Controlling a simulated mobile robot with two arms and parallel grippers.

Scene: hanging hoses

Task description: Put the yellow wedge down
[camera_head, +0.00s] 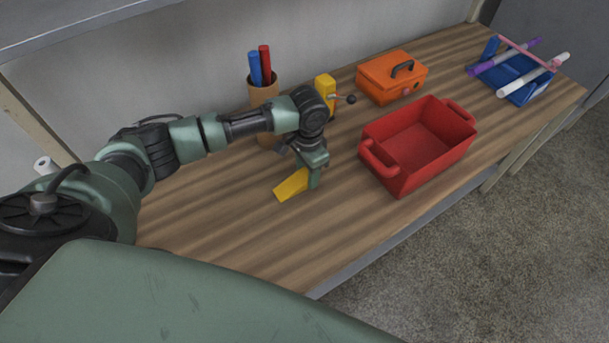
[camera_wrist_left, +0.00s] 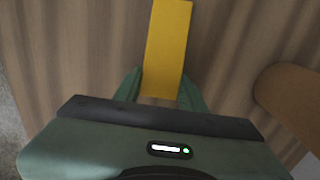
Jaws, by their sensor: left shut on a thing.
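The yellow wedge (camera_head: 291,185) is at the middle of the wooden workbench, left of the red bin. My left gripper (camera_head: 314,178) is shut on one end of it. In the left wrist view the wedge (camera_wrist_left: 168,48) extends away from between the two green fingers of my left gripper (camera_wrist_left: 162,88). The wedge is on or just above the bench top; I cannot tell whether it touches. My right gripper is not in view.
An empty red bin (camera_head: 433,168) stands right of the wedge. Behind are an orange box (camera_head: 377,89), a yellow block with a lever (camera_head: 324,88) and a brown cup (camera_head: 262,95) holding markers. A blue tray (camera_head: 517,91) with tubes is far right. Bare bench (camera_head: 240,225) lies in front.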

